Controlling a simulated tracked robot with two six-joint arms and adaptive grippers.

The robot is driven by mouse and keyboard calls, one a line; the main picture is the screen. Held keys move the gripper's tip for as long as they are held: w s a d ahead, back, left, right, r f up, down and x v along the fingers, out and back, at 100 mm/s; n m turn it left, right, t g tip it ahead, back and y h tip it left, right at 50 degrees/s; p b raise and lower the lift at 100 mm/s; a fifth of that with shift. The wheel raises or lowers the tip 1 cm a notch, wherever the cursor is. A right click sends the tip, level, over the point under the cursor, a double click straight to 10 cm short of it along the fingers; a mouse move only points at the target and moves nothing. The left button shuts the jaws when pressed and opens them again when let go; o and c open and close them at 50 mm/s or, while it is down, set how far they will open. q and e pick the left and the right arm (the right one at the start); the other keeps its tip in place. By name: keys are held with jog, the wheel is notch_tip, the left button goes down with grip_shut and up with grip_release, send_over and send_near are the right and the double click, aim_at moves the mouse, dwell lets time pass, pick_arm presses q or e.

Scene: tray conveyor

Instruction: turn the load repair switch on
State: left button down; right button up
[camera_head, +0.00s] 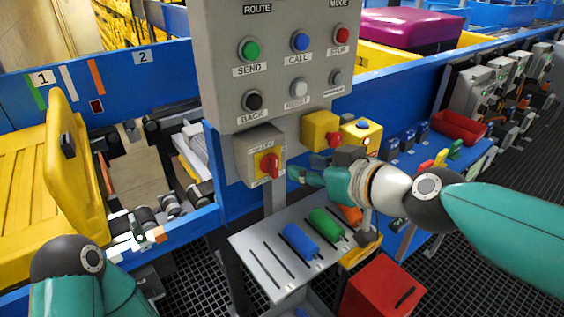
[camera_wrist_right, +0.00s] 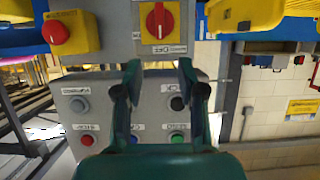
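The switch is a red rotary knob (camera_head: 268,165) on a yellow plate, on the front of a grey box (camera_head: 252,145) below the button panel. Its handle looks about vertical, and its label is too small to read. It also shows in the right wrist view as a red knob (camera_wrist_right: 158,20) at the top, where the picture is upside down. My right gripper (camera_head: 299,173) is just right of the knob, apart from it. In the right wrist view its two fingers (camera_wrist_right: 159,70) are spread with nothing between them. My left arm shows at bottom left; its gripper is out of view.
The grey button panel (camera_head: 277,62) is above the switch. Yellow boxes, one with a red button (camera_head: 320,130), stand right of it. Below is a grey shelf (camera_head: 262,262) with blue and green handles (camera_head: 300,242). A yellow tray (camera_head: 30,195) is on the left conveyor.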

aim_at(277, 160)
jog(key=b+x, duration=0.1)
jog(key=x, duration=1)
jog(key=shift+d, duration=0.1)
